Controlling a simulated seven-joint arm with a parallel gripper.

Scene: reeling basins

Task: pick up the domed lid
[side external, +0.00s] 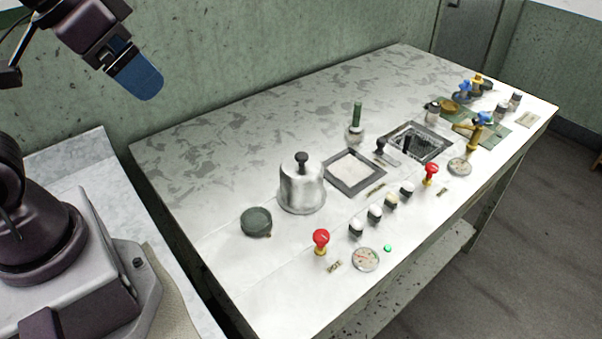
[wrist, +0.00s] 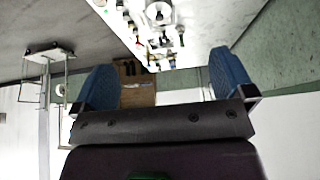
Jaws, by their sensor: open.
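The domed lid (side external: 301,190) is a pale, mottled metal dome with a black knob on top. It stands upright on the worktop, left of a square framed opening (side external: 354,172), in the side view. My gripper (side external: 141,82) is high at the upper left of that view, well away from the lid, with a blue finger showing. In the wrist view both blue fingers of my gripper (wrist: 162,62) are spread wide with nothing between them. Small fittings show at the top of the wrist view, too small to tell the lid for certain.
A dark round disc (side external: 256,222) lies left of the lid, and a red knob (side external: 321,239) stands in front. A green-handled fitting (side external: 356,125) stands behind. Several small knobs and gauges fill the right side. The worktop's (side external: 220,150) back left is clear.

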